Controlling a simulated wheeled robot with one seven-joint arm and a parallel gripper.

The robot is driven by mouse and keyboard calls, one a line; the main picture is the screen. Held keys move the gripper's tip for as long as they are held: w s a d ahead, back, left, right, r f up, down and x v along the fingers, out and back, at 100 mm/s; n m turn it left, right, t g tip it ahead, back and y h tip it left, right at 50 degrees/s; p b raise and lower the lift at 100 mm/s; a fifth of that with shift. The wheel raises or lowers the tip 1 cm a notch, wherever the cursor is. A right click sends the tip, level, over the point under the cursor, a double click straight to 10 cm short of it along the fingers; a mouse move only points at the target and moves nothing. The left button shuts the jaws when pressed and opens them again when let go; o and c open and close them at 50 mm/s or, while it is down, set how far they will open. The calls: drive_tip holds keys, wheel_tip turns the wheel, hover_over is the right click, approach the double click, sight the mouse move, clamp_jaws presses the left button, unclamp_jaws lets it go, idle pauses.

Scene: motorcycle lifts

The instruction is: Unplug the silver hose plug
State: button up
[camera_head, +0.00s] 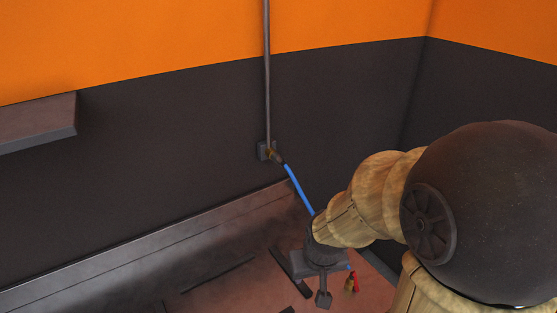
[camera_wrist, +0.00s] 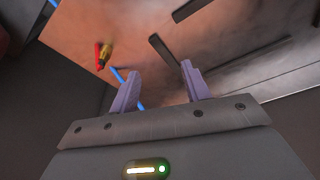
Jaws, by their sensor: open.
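A blue hose (camera_head: 298,188) runs from a brass-coloured fitting (camera_head: 276,156) on the wall down behind my arm. It shows again in the wrist view (camera_wrist: 139,103), partly hidden by my left finger. A small red and brass-coloured piece (camera_head: 351,283) is close to the hose's lower end, and also in the wrist view (camera_wrist: 104,55); I cannot tell whether they join. I cannot make out a clearly silver plug. My gripper (camera_head: 323,296) points down, left of the red and brass piece. In the wrist view the fingers (camera_wrist: 160,72) are apart with nothing held between them.
A grey vertical pipe (camera_head: 267,75) comes down the wall to the fitting. A ledge (camera_head: 40,122) juts from the wall at left. Below is a reddish-brown surface with dark slots (camera_head: 290,272), bordered by a long grey beam (camera_head: 120,250).

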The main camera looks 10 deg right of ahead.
drive_tip(key=w+d+n+t, duration=0.1)
drive_tip(key=w+d+t, duration=0.15)
drive_tip(key=w, duration=0.65)
drive_tip(key=n+t+y+p, duration=0.3)
drive_tip(key=t+y, duration=0.4)
drive_tip(key=t, duration=0.4)
approach(280, 161)
drive_tip(key=w+f, duration=0.1)
drive_tip(key=w, duration=0.2)
drive_tip(key=shift+s+a, duration=0.15)
drive_tip(key=shift+s, duration=0.1)
drive_tip(key=shift+x, duration=4.5)
drive_tip(key=shift+b, duration=0.75)
